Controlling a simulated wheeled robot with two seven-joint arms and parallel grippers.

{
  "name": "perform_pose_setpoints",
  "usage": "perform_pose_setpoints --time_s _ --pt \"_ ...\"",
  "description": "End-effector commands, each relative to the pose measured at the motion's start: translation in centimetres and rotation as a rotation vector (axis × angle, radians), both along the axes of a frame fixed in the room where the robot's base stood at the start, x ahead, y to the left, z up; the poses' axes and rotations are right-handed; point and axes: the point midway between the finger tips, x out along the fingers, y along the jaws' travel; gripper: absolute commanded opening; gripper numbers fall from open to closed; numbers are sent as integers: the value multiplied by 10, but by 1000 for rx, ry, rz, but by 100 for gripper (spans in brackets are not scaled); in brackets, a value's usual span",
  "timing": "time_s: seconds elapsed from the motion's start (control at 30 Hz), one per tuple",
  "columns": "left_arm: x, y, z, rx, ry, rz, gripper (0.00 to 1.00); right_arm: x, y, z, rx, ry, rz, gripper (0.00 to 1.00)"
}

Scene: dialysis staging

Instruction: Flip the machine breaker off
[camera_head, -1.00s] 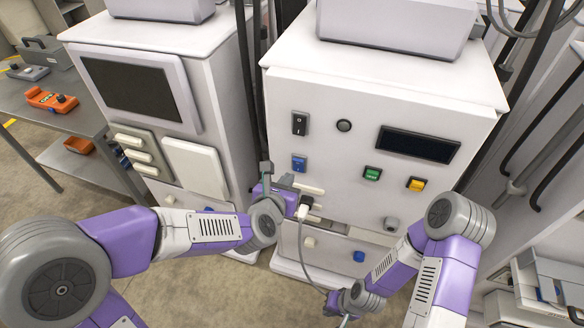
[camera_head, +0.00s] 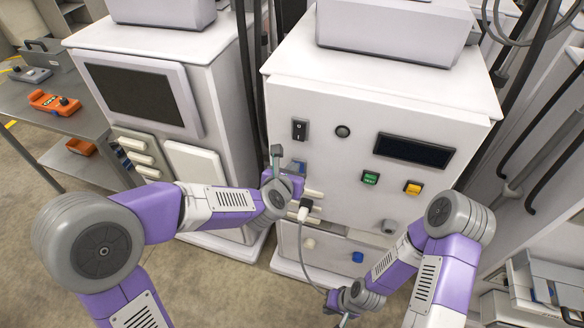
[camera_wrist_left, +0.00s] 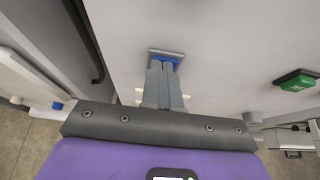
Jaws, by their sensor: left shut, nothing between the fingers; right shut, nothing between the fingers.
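The white machine's front panel (camera_head: 340,200) carries a black rocker switch (camera_head: 299,129) at its upper left. Below it is a blue switch (camera_head: 299,166) on a grey plate, partly hidden by my left gripper. I cannot tell for sure which is the breaker. My left gripper (camera_head: 276,153) is shut and empty, just left of the blue switch. In the left wrist view, its closed fingers (camera_wrist_left: 163,70) reach up to the blue switch (camera_wrist_left: 167,58) and cover its middle; whether they touch cannot be told. My right gripper (camera_head: 344,318) is shut and empty, low at the bottom edge.
A green button (camera_head: 370,178), a yellow button (camera_head: 412,187) and a dark display (camera_head: 414,151) are on the same panel. A white plug with a cable (camera_head: 304,211) is below my left gripper. A second machine (camera_head: 150,50) stands to the left, with dark poles between.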

Motion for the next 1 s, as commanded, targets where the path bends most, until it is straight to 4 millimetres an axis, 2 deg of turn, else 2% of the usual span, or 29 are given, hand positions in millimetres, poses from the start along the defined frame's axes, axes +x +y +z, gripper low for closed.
perform_pose_setpoints --time_s 0.27,0.63,1.0 --pt "0 0 1 -1 -3 0 0 0 0 -1 0 0 0 0" --pt "0 0 17 -1 -5 0 0 0 0 8 0 0 0 0" --pt "-1 0 17 -1 -5 -1 0 0 0 7 0 0 0 0"
